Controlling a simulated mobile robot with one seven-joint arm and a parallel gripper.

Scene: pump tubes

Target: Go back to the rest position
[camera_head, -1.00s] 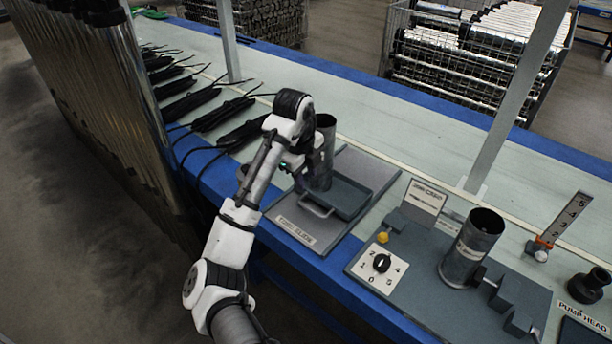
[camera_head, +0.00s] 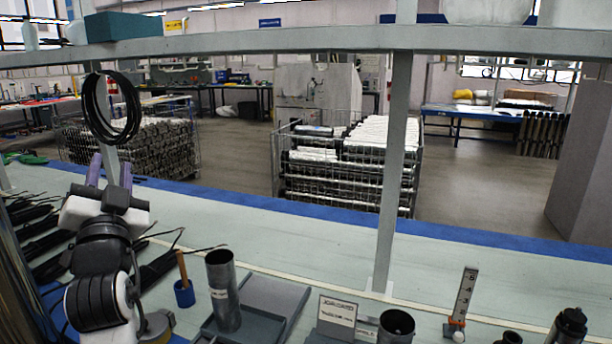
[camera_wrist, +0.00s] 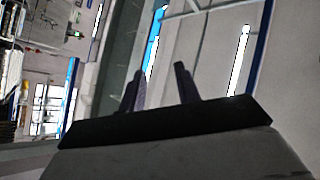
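My gripper (camera_head: 110,172) is raised at the left of the head view, its two purple-grey fingers pointing up and apart. In the wrist view, my gripper (camera_wrist: 160,86) is open with nothing between its fingers, and it faces the ceiling lights. A dark metal tube (camera_head: 223,290) stands upright on the grey fixture (camera_head: 272,300) on the bench, to the right of my arm and apart from it.
The bench (camera_head: 300,245) has a blue edge. A black coil (camera_head: 110,108) hangs close to my gripper, under a shelf beam (camera_head: 300,42). A post (camera_head: 395,170) stands on the bench. A second metal cylinder (camera_head: 396,328) and a numbered gauge (camera_head: 462,300) stand at the right.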

